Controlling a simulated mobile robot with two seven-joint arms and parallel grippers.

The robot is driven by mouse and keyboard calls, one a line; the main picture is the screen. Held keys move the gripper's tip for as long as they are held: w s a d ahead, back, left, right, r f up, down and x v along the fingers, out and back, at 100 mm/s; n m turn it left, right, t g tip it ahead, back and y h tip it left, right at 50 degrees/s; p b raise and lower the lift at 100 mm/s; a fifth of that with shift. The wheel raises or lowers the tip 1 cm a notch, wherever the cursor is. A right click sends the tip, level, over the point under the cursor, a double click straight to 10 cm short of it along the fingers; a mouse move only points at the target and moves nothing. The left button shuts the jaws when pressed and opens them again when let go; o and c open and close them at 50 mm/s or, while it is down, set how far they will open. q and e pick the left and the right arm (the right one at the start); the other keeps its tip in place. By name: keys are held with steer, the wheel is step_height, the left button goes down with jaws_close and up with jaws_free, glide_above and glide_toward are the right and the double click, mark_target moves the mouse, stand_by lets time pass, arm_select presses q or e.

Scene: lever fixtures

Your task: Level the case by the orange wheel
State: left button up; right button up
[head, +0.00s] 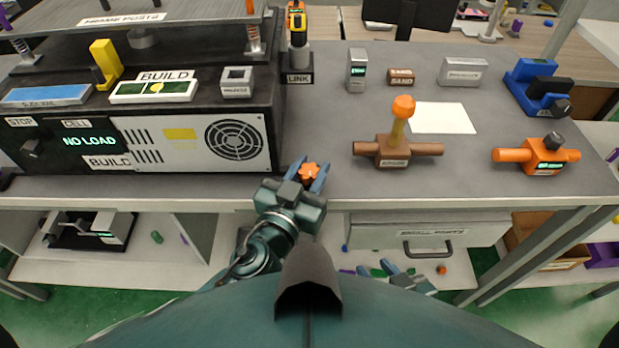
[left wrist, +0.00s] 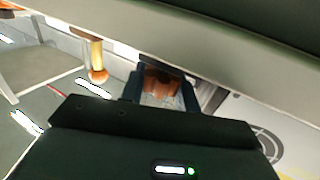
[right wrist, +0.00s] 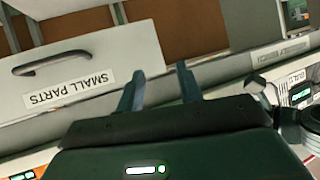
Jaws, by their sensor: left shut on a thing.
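The case (head: 190,158) is a dark box with a pale vented front and a display reading NO LOAD, at the left of the bench in the head view. A spirit level (head: 155,88) with a green and yellow window lies on its top, below a BUILD label. The orange wheel (head: 309,171) is at the case's lower right front corner. My left gripper (head: 307,174) is shut on the wheel; the left wrist view also shows the wheel (left wrist: 161,84) between the fingers. My right gripper (right wrist: 160,88) is open and empty, in front of the small parts drawer below the bench top.
An orange-topped lever on a brown base (head: 394,150) and an orange bar fixture (head: 537,155) stand to the right on the bench (head: 330,130). A drawer (head: 425,232) is below the bench top.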

arm_select(q)
steer(key=shift+w+a+r+m+g+h+p, duration=0.1)
steer(key=shift+r+m+g+h+p, duration=0.2)
steer(key=shift+m+g+h+p, duration=0.5)
steer(key=m+g+h+p, duration=0.1)
steer(key=m+g+h, duration=0.1)
steer(key=h, duration=0.1)
steer(key=shift+m+h, duration=0.3)
steer(key=shift+h, duration=0.1)
steer(key=shift+m+g+h+p, duration=0.4)
steer(key=shift+g+p, duration=0.1)
steer(key=shift+p, duration=0.05)
steer(key=shift+f, duration=0.1)
arm_select(e)
steer(key=shift+s+d+r+h, duration=0.15)
steer(key=shift+d+r, duration=0.1)
steer(key=shift+r, duration=0.2)
steer(key=shift+d+r+h, duration=0.15)
steer(key=shift+d+r, duration=0.05)
steer(key=shift+r, duration=0.25)
steer(key=shift+a, duration=0.1)
arm_select(q)
steer(key=o, duration=1)
steer(key=shift+f, duration=0.15)
steer(key=shift+c, duration=0.2)
